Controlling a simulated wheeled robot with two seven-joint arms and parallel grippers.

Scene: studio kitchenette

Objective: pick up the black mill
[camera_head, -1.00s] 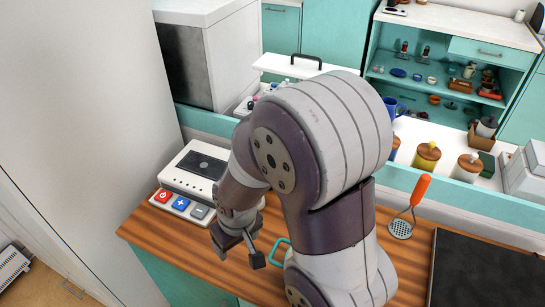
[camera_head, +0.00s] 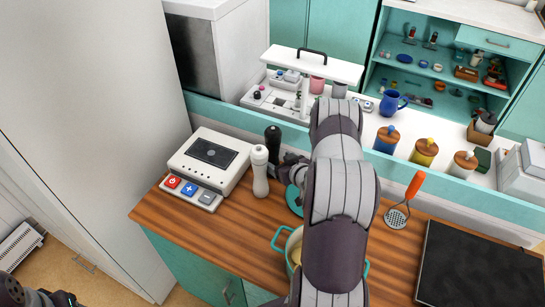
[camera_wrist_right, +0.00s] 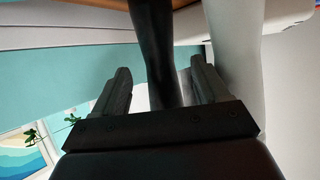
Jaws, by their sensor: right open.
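The black mill (camera_head: 273,141) stands upright on the wooden counter, just behind the white mill (camera_head: 260,172). My right gripper (camera_head: 284,166) is at the mills' right side in the head view, its fingers partly hidden. In the right wrist view, the black mill (camera_wrist_right: 155,45) runs between the two open fingers of my right gripper (camera_wrist_right: 160,75), with visible gaps on both sides. The white mill (camera_wrist_right: 235,50) is just outside the right finger there. A dark part of my left arm shows at the lower left corner; its jaws are unclear.
A white scale-like device (camera_head: 208,158) with coloured buttons stands left of the mills. A teal-handled pot (camera_head: 291,245) and a masher (camera_head: 402,205) are on the counter to the right. Lidded jars (camera_head: 425,152) and a blue jug (camera_head: 391,102) stand behind.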

